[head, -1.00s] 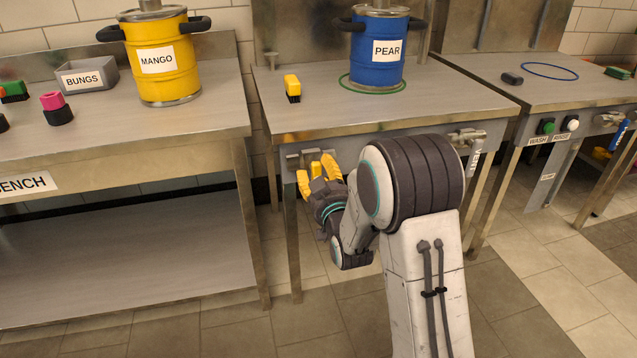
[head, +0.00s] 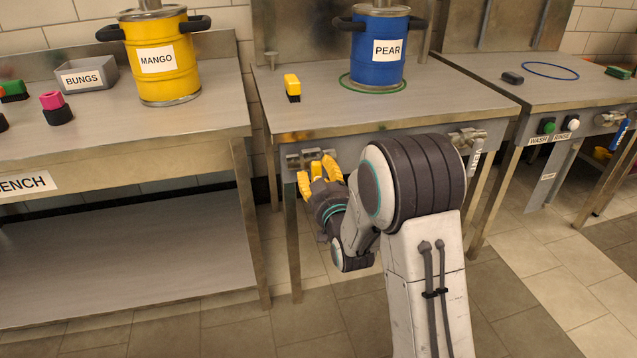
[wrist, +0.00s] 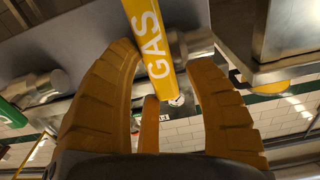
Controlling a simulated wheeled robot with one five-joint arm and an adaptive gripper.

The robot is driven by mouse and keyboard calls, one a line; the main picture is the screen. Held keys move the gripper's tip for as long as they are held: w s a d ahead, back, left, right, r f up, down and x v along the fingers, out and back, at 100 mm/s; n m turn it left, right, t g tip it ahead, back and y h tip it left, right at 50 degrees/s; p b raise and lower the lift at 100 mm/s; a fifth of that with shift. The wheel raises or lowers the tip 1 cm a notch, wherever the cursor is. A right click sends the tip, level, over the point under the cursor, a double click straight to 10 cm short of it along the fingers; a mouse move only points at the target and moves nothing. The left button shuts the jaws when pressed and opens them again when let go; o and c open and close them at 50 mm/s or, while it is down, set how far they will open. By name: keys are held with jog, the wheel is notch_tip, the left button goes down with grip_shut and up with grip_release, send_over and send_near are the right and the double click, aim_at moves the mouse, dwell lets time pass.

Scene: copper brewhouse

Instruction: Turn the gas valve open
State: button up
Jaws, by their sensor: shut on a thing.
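The gas valve's yellow lever, lettered GAS, shows in the wrist view (wrist: 148,40) and hangs between my yellow fingers. Its metal body (head: 295,159) sits on the front rail of the middle steel table at the left. My gripper (head: 318,172) is at this valve in the head view, and its fingers are closed around the lever. The wrist view shows the gripper (wrist: 165,80) with a finger on each side of the lever. The lever is hard to tell from the yellow fingers in the head view, so I cannot tell its angle there.
The middle table (head: 430,100) holds a blue PEAR keg (head: 378,65) in a green ring and a yellow-black block (head: 292,88). Another valve (head: 468,138) is on its front at the right. A yellow MANGO keg (head: 165,80) stands on the left bench.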

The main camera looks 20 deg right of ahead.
aim_at(313, 177)
jog(key=s, duration=0.2)
jog(key=s+a, duration=0.1)
jog(key=shift+s+a+f, duration=0.15)
jog(key=shift+s+f, duration=0.05)
jog(key=shift+s, duration=0.2)
jog(key=shift+s+d+r, duration=0.1)
jog(key=shift+s+d, duration=0.1)
jog(key=shift+s, duration=0.7)
jog(key=shift+r, duration=0.2)
jog(key=s+r+g+p, duration=0.3)
jog(key=s+r+p, duration=0.1)
jog(key=r+p, duration=0.6)
jog(key=s+r+g+p, duration=0.3)
jog(key=s+r+p, duration=0.2)
jog(key=r+p, duration=0.6)
jog(key=s+r+g+p, duration=0.8)
jog(key=s+r+p, duration=1)
jog(key=s+p, duration=0.3)
jog(key=shift+s+d+r+g, duration=0.3)
jog(key=shift+s, duration=0.65)
jog(key=shift+f, duration=0.1)
